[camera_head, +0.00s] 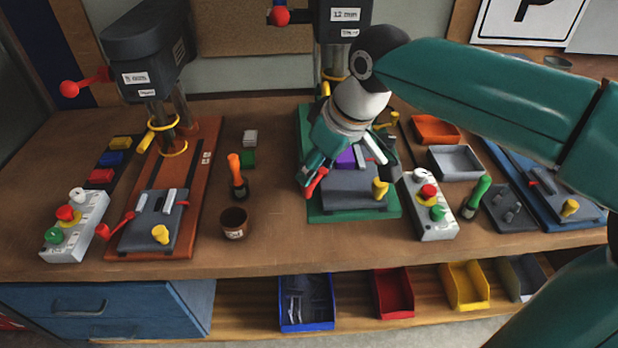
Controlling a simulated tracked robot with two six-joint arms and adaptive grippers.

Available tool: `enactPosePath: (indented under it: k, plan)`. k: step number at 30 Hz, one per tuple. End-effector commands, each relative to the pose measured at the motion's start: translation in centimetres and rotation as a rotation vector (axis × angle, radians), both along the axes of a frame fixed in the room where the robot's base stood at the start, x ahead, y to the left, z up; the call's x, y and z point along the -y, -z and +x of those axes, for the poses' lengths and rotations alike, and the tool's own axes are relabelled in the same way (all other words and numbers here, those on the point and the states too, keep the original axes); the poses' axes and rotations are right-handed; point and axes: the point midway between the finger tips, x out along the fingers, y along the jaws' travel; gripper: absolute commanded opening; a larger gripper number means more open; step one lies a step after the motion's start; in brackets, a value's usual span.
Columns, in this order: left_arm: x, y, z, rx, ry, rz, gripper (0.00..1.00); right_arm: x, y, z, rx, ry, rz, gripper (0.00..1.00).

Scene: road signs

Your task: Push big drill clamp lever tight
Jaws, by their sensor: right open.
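The big drill (343,20), labelled 12 mm, stands at the back centre, partly hidden by my right arm. Its green base (312,212) carries a grey clamp (352,190) with a yellow knob (380,189). The red clamp lever (316,184) sticks out at the clamp's left side and slants down to the left. My right gripper (340,162) is open and points down over the clamp, with one finger close beside the red lever. I cannot tell whether they touch. A purple piece (346,158) shows between the fingers. My left gripper is not in view.
The smaller drill (145,45) with its own clamp (150,220) stands at left. A button box (430,206) and a green-handled tool (476,196) lie right of the green base. A brown cup (234,222) and an orange-handled tool (237,176) stand left of it.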

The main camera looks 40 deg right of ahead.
Motion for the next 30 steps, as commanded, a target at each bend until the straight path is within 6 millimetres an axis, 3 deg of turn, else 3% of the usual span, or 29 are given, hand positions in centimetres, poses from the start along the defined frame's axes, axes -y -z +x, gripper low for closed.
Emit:
enactPosePath:
  k: [3,9,20,30]
  plan:
    - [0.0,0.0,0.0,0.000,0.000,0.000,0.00,-0.2,2.1,0.8,-0.004,0.000,0.000,0.50]
    - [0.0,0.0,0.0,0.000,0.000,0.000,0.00,-0.3,4.0,1.6,-0.002,0.001,0.000,0.50]
    - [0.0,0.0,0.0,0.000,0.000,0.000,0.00,-0.4,4.4,1.8,0.000,0.001,0.000,0.50]
    - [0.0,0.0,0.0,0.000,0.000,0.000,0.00,-0.4,4.4,1.8,0.000,0.001,0.000,0.00]
